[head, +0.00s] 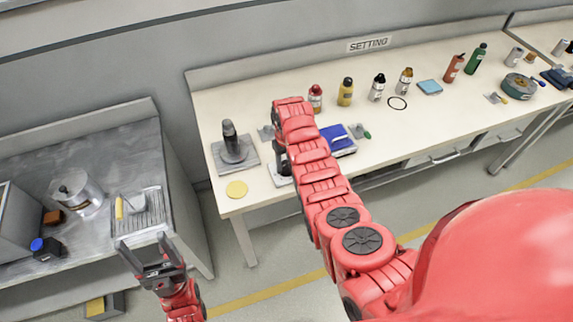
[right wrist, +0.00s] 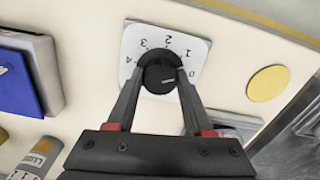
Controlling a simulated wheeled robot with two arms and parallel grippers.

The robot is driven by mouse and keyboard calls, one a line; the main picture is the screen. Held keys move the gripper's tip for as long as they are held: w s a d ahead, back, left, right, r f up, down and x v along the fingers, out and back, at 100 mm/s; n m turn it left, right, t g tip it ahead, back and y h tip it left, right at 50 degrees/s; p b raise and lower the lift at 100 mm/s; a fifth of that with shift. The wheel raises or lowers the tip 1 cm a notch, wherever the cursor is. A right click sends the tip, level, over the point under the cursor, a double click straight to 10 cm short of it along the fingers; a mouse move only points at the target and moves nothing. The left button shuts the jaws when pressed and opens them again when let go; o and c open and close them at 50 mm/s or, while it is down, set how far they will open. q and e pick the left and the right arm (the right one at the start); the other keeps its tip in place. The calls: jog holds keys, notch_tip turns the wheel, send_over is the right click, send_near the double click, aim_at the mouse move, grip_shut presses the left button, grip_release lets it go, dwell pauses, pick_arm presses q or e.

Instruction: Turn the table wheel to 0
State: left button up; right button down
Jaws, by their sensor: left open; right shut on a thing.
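The table wheel is a black knob (right wrist: 160,68) on a white dial plate (right wrist: 135,42) with numbers around it, shown upside down in the right wrist view. A white mark on the knob points right, toward the side of the 0. I cannot tell if it lines up exactly. My right gripper (right wrist: 161,78) is shut on the knob, one finger on each side. In the head view the dial plate (head: 278,178) is largely hidden by my right arm. My left gripper (head: 152,264) is open and empty, in front of the grey bench at left.
A yellow disc (head: 236,189) lies near the table's left end, beside a dark upright object on a grey base (head: 233,152). A blue box (head: 338,139) sits right of the dial. Several bottles stand along the back. The grey bench (head: 110,150) holds a metal pot (head: 78,190).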

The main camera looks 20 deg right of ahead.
jog(key=shift+m+b, duration=0.7)
jog(key=shift+m, duration=0.9)
jog(key=shift+c, duration=1.4)
grip_release()
